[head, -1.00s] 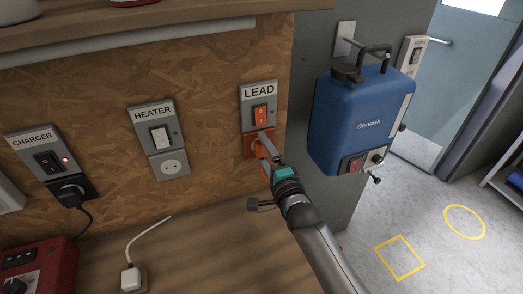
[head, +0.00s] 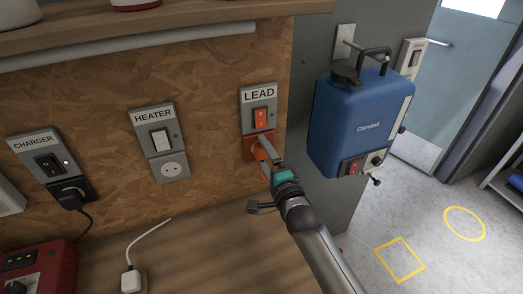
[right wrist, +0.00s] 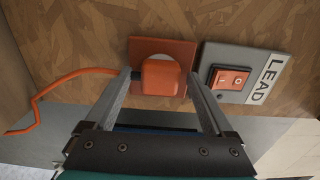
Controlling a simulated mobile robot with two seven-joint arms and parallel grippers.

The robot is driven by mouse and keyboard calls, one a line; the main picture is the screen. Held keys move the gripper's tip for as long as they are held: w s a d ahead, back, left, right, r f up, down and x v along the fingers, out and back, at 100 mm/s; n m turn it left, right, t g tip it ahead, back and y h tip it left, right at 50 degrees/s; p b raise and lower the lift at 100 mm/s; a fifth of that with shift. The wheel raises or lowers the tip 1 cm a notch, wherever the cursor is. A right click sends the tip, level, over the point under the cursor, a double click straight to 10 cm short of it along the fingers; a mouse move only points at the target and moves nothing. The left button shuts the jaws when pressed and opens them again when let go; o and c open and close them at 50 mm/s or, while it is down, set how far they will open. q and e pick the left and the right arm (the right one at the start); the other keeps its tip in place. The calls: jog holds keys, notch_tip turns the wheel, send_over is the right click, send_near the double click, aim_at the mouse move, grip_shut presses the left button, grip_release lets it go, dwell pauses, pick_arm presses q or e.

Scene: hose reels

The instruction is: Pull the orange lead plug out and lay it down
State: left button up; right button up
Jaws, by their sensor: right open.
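The orange lead plug (right wrist: 160,75) sits in the orange socket plate (right wrist: 184,55) under the LEAD switch (head: 261,117). My right gripper (right wrist: 160,80) is open, with one finger on each side of the plug; a small gap seems to show on each side. In the head view the right gripper (head: 260,152) covers most of the plug. The orange cord (right wrist: 55,88) leaves the plug and curves away to the left in the right wrist view. My left gripper is not in view.
The wooden bench top (head: 200,250) below is mostly clear, with a white plug and cable (head: 131,280) on it. HEATER (head: 160,140) and CHARGER (head: 48,165) switches are on the board to the left. A blue canister (head: 360,120) hangs close to the right.

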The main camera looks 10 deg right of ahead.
dwell(0.3)
jog(key=shift+c, duration=0.4)
grip_shut()
dwell(0.4)
jog(key=shift+s+p, duration=0.1)
jog(key=shift+p, duration=0.2)
jog(key=shift+s+d+p, duration=0.15)
jog(key=shift+s+p, duration=0.2)
jog(key=shift+s, duration=0.3)
jog(key=shift+s+d+p, duration=0.2)
jog(key=shift+s+p, duration=0.45)
jog(key=shift+s, duration=0.45)
jog(key=shift+s+d+p, duration=0.2)
jog(key=shift+s+p, duration=0.4)
jog(key=shift+s, duration=0.5)
